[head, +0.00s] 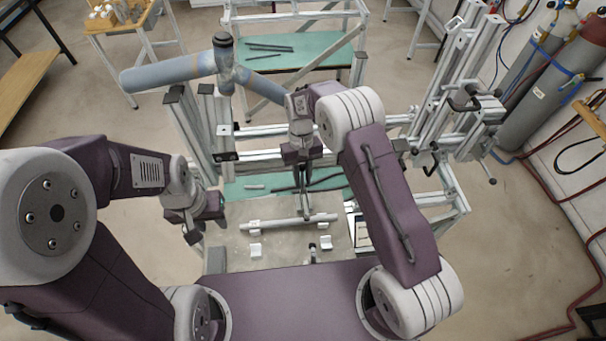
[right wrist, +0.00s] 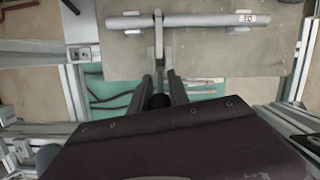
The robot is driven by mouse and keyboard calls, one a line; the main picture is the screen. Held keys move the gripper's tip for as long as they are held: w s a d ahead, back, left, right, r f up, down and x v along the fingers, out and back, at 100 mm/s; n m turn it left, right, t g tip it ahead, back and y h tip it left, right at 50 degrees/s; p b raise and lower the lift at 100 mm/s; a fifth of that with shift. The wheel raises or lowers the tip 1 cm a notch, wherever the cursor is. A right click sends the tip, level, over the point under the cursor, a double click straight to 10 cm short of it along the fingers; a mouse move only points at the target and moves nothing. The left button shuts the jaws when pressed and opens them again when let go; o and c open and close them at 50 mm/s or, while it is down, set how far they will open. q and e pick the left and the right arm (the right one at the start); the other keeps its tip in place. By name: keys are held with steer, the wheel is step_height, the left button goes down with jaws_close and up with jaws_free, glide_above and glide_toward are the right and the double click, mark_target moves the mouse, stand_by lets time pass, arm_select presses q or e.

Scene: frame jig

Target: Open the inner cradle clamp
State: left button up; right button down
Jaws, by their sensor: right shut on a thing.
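A pale tube (head: 272,224) lies across a grey plate (head: 230,265) in the head view; in the right wrist view the tube (right wrist: 205,20) carries a small label. A grey clamp (right wrist: 159,42) reaches over the tube at its middle. Its dark handle end (right wrist: 160,101) lies between my right gripper's (right wrist: 161,85) fingers. In the head view my right gripper (head: 304,182) points down behind the tube, shut on that handle. My left gripper (head: 192,234) hangs left of the plate, apart from the tube; its finger gap is unclear.
White cradle blocks (head: 256,250) and a small dark-tipped fitting (head: 312,249) stand in front of the tube. Metal jig rails (head: 265,131) and a blue-grey tube assembly (head: 165,74) rise behind. A green shelf (head: 245,187) holds dark rods. Gas cylinders (head: 560,83) stand right.

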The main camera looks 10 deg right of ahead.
stand_by(0.3)
steer(key=c, duration=1.5)
jaws_free()
steer(key=shift+w+r+b, duration=0.2)
steer(key=shift+r+b, duration=0.1)
steer(key=b+v, duration=0.2)
steer(key=v, duration=0.6)
steer(key=shift+r, duration=0.25)
